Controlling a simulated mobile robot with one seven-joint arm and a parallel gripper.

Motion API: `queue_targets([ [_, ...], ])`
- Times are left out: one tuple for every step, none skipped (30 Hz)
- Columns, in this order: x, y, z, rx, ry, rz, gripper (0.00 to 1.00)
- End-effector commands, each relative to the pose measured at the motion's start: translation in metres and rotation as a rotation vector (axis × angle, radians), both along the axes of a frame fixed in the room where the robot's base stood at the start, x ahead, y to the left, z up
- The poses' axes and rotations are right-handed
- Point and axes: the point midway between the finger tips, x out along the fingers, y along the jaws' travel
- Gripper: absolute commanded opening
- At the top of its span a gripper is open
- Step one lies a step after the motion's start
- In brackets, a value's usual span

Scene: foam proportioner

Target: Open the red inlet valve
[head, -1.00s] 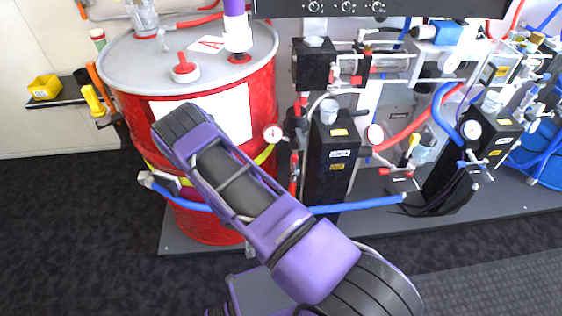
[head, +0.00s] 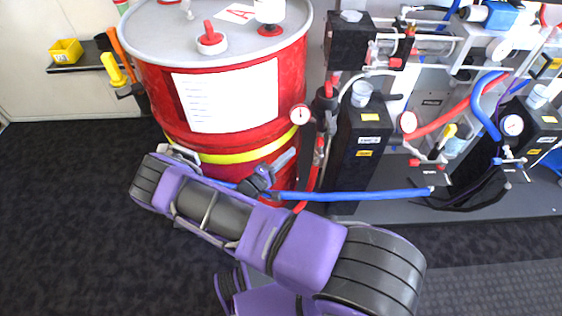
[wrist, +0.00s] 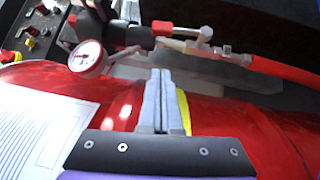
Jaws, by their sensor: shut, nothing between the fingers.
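A pressure gauge (head: 300,114) sits beside the big red drum (head: 240,95), joined to black fittings and red parts. A red-topped fitting (head: 327,88), which may be the red inlet valve, stands just right of the gauge. In the wrist view the gauge (wrist: 86,58) is at upper left, with a red piece (wrist: 162,28) and a silver lever fitting (wrist: 204,36) to its right. My gripper (head: 291,154) is shut and empty in front of the drum's right side, below the gauge. In the wrist view my gripper (wrist: 158,74) points toward the fittings, apart from them.
A blue hose (head: 360,195) runs across low, behind my arm. A black pump box (head: 360,140) stands right of the drum, with more gauges and hoses beyond. A yellow bin (head: 65,50) is on a wall shelf at left. The dark floor at left is clear.

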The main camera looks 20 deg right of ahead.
Motion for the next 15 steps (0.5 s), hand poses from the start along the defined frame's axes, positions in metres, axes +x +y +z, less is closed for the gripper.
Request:
queue_targets([
  [0.005, -0.011, 0.000, 0.001, 0.000, -0.005, 0.00],
  [0.008, -0.017, 0.001, 0.000, -0.001, -0.004, 0.00],
  [0.012, -0.024, 0.001, 0.001, -0.002, -0.005, 0.00],
  [0.015, -0.029, 0.002, 0.002, -0.002, -0.004, 0.00],
  [0.018, -0.034, 0.002, 0.002, 0.000, -0.003, 0.00],
  [0.017, -0.041, 0.003, 0.000, 0.001, -0.004, 0.00],
  [0.015, -0.046, 0.004, 0.000, 0.002, -0.003, 0.00],
  [0.014, -0.050, 0.005, 0.000, 0.002, -0.003, 0.00],
  [0.012, -0.055, 0.006, 0.000, 0.002, -0.003, 0.00],
  [0.011, -0.058, 0.006, 0.001, 0.001, -0.003, 0.00],
  [0.010, -0.061, 0.006, 0.002, 0.001, -0.002, 0.00],
  [0.010, -0.064, 0.006, 0.002, 0.001, -0.001, 0.00],
  [0.009, -0.066, 0.006, 0.003, 0.001, -0.001, 0.00],
  [0.008, -0.068, 0.007, 0.003, 0.000, -0.001, 0.00],
  [0.008, -0.070, 0.007, 0.002, 0.000, -0.002, 0.00],
])
